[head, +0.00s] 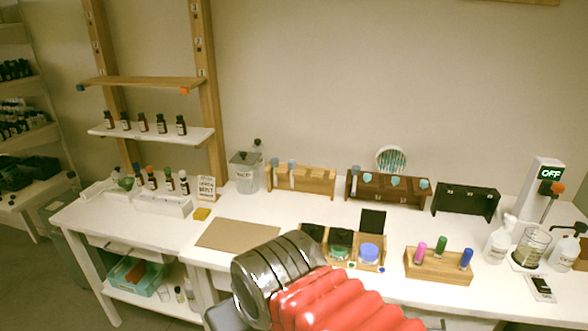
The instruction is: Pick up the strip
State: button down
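No single strip stands out clearly in the head view. A round white holder (391,158) with thin teal, strip-like pieces stands at the back of the white table, behind a dark brown rack. A small black-and-white item (541,288) lies flat near the right front edge; it is too small to tell what it is. My arm, with a red ribbed sleeve and dark shiny rings, reaches in from the bottom centre. The fingertips of my gripper do not show, and the arm hides part of the table's front.
A brown board (238,235) lies left of centre. A wooden tray (380,262) with jars and a wooden block (438,265) with coloured vials stand in front. Racks line the back.

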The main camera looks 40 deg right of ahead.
aim_at(292, 164)
jog(key=z, duration=0.35)
jog(key=i, duration=0.6)
jog(key=z, duration=0.7)
jog(key=i, duration=0.4)
jog(key=z, duration=0.15)
jog(key=k, duration=0.5)
jog(key=u, duration=2.25)
